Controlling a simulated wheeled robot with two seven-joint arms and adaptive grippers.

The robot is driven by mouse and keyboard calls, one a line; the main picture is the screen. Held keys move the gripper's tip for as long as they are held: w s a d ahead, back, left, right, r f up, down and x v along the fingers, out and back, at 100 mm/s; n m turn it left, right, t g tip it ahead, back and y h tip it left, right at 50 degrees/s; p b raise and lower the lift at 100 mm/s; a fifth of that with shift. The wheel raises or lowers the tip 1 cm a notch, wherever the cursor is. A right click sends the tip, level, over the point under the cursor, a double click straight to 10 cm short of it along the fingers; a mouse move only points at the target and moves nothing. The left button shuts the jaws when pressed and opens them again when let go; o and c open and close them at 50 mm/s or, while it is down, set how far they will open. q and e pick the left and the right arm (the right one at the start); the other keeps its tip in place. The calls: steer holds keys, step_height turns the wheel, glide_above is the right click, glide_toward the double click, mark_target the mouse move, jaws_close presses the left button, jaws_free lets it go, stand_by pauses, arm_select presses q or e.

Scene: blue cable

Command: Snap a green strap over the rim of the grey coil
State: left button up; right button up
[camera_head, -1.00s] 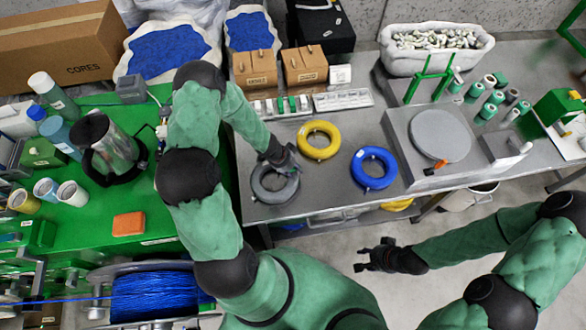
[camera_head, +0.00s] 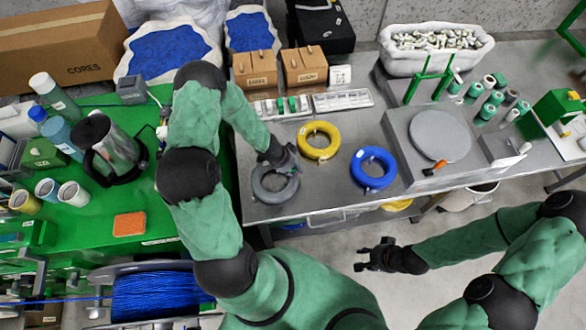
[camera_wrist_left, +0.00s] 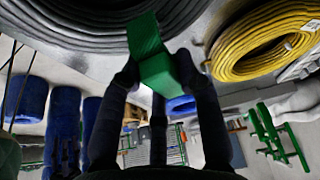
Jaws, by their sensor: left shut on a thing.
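The grey coil (camera_head: 262,193) lies flat at the left end of the grey table in the head view. Its ring also fills the top left of the left wrist view (camera_wrist_left: 75,38). My left gripper (camera_head: 287,166) is at the coil's upper right rim. In the left wrist view its fingers (camera_wrist_left: 158,80) are shut on a bent green strap (camera_wrist_left: 150,50). The strap's upper part overlaps the coil's rim in that view; I cannot tell if it is snapped on. The head view hides this strap. My right gripper (camera_head: 368,258) is open and empty, off the table's front edge.
A yellow coil (camera_head: 334,149) and a blue coil (camera_head: 389,170) lie to the right of the grey coil. A tray of straps (camera_head: 280,107) stands behind it. A round grey turntable (camera_head: 440,130) is further right. Bare table lies between the coils.

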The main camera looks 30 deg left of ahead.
arm_select(q)
steer(key=shift+f, duration=0.15)
steer(key=shift+f+b, duration=0.35)
steer(key=shift+b, duration=0.05)
steer(key=shift+f, duration=0.15)
steer(key=shift+r, duration=0.3)
steer(key=shift+r+p, duration=0.3)
steer(key=shift+p, duration=0.25)
steer(key=shift+r, duration=0.1)
steer(key=shift+f, duration=0.45)
stand_by(0.9)
steer(key=o, duration=0.5)
